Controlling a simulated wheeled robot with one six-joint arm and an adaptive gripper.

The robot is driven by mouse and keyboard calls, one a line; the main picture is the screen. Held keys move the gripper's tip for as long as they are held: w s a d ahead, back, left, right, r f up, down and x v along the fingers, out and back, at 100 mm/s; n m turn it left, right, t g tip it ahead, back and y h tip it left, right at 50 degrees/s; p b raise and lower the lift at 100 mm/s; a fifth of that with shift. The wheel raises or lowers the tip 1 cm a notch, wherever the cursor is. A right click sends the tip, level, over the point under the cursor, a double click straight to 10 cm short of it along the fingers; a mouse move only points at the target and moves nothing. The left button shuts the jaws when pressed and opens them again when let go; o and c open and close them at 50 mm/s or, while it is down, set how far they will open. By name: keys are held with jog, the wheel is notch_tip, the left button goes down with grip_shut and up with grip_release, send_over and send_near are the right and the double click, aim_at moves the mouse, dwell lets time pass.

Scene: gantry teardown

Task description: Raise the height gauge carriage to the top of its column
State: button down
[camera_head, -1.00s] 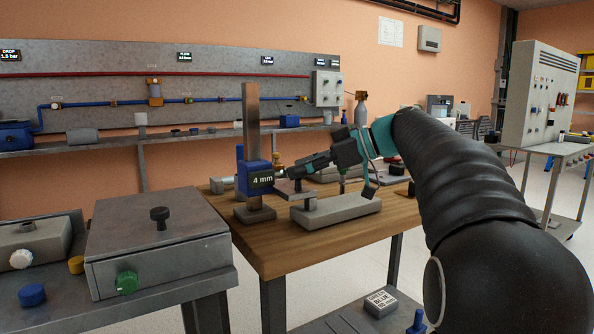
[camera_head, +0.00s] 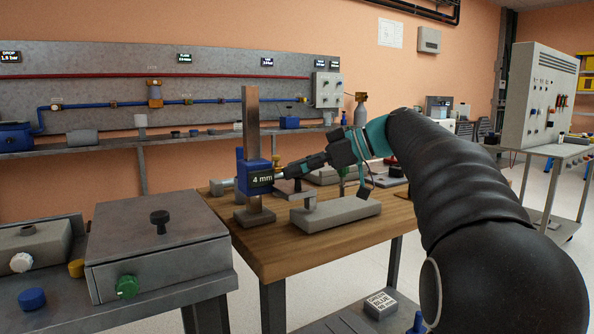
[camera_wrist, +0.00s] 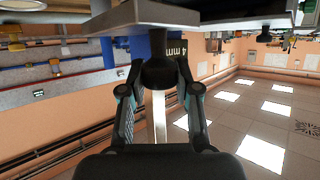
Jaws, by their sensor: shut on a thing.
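The height gauge stands on the wooden bench. Its upright column (camera_head: 251,122) rises from a square base (camera_head: 255,215). The blue carriage (camera_head: 253,167) sits low on the column, and its display reads 4 mm. My gripper (camera_head: 284,174) is at the carriage's right side. In the wrist view, my gripper's fingers (camera_wrist: 160,72) are closed on a dark round knob (camera_wrist: 158,73), with the blue carriage and part of its "4 mm" display behind it. The flat grey measuring jaw juts to the right, below the gripper, over a grey block. The column above the carriage is bare.
A long grey block (camera_head: 335,215) lies on the wooden bench (camera_head: 275,250) beside the gauge. A grey lidded box (camera_head: 155,235) stands at the front left. A back shelf carries pipes and valves. Room above the carriage looks free.

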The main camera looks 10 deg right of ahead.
notch_tip(320, 180, up, 10)
jog(key=p, duration=0.4)
jog(key=shift+f, duration=0.25)
jog(key=c, duration=0.8)
grip_release()
jog(key=shift+s+d+r, duration=0.15)
jog(key=shift+s+d, duration=0.1)
jog(key=shift+d, duration=0.25)
jog(key=v, duration=1)
jog(key=shift+s+d+r, duration=0.15)
jog(key=shift+s+d, duration=0.1)
jog(key=shift+d, duration=0.05)
